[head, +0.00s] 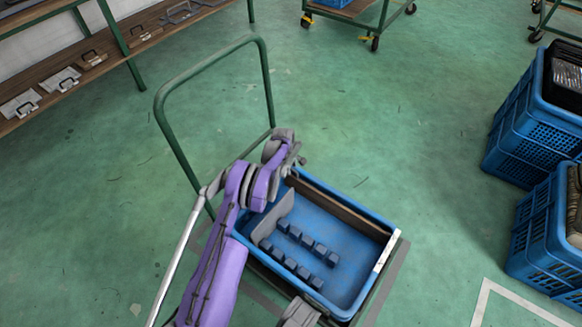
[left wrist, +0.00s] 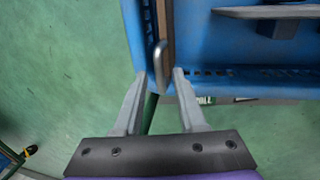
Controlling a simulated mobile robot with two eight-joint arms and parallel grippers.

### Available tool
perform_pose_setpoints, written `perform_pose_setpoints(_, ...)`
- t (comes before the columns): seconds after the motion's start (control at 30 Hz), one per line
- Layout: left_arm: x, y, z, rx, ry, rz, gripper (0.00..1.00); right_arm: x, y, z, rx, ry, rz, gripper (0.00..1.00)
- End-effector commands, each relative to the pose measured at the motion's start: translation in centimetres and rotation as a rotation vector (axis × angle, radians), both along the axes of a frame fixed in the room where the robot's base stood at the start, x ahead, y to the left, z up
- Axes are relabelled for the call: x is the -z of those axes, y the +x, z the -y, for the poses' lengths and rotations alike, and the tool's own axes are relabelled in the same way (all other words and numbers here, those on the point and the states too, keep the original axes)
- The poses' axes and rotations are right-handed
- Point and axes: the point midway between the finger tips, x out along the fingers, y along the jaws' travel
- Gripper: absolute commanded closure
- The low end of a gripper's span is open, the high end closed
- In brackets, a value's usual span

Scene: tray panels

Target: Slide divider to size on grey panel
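A blue crate (head: 346,302) sits on a green cart. A brown divider (head: 340,208) stands upright along its far long wall; in the left wrist view the brown divider (left wrist: 166,18) carries a rounded metal handle (left wrist: 161,56). A grey panel (head: 272,221) stands near the crate's left side, beside several dark blue blocks (head: 305,240). The grey panel's edge also shows in the left wrist view (left wrist: 265,12). My left gripper (head: 294,160) is at the crate's far left corner. Its fingers (left wrist: 160,78) are open and apart, with the handle's end between or just beyond the tips.
The cart's green push handle (head: 180,150) rises behind my left arm. A wooden shelf (head: 70,80) with several handled panels stands at the upper left. Green floor around the cart is clear.

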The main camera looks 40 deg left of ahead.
Motion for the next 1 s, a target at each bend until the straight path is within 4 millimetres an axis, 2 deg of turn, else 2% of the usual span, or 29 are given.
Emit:
perform_pose_setpoints(0.03, -0.01, 0.00, 0.01, 0.000, 0.000, 0.000, 0.71, 0.00, 0.00, 0.00, 0.000, 0.000, 0.000, 0.59)
perform_pose_setpoints(0.2, -0.02, 0.00, 0.00, 0.000, 0.000, 0.000, 1.00, 0.00, 0.00, 0.00, 0.000, 0.000, 0.000, 0.59)
perform_pose_setpoints(1.0, -0.04, 0.00, 0.00, 0.000, 0.000, 0.000, 1.00, 0.00, 0.00, 0.00, 0.000, 0.000, 0.000, 0.59)
